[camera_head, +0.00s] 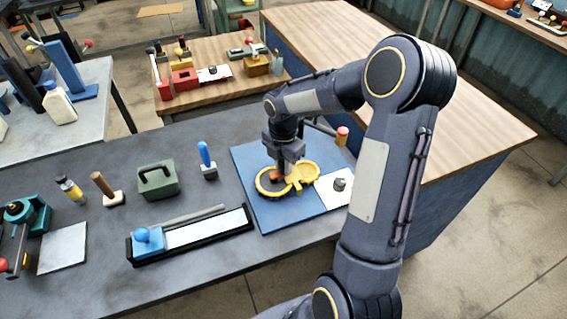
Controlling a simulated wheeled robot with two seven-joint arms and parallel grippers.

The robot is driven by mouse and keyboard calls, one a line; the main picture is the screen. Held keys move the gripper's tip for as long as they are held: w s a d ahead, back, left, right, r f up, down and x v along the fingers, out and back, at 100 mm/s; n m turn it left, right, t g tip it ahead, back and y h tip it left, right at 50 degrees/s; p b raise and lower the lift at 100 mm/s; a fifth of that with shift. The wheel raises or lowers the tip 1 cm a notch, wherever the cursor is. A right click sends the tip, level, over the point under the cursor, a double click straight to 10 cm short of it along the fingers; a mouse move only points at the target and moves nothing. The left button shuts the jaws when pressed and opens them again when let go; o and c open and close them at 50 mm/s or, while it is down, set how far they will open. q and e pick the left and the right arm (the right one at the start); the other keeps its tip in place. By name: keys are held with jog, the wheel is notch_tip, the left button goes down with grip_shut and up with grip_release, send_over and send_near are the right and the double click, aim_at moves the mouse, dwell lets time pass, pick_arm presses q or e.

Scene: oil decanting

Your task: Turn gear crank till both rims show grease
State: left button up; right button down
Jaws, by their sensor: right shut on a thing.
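A yellow gear set lies on a blue mat (262,160) on the grey bench. It has a larger toothed rim (265,192) on the left and a smaller yellow gear (305,173) on the right. My right gripper (284,171) points down over the larger rim and is shut on the orange crank handle (275,176). The gripper hides part of the handle and the rim. I cannot make out grease on either rim. My left gripper is out of view.
A white card (333,198) with a small dark piece (340,184) lies right of the gears. A black tray (148,257) with a blue knob block (148,243), a green box (158,181) and a blue-handled tool (206,158) stand left.

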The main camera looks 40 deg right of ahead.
jog(key=c, duration=1.2)
grip_release()
jog(key=shift+c, duration=0.2)
jog(key=shift+r, duration=0.1)
notch_tip(320, 180, up, 8)
jog(key=shift+f+b, duration=0.15)
jog(key=shift+b, duration=0.2)
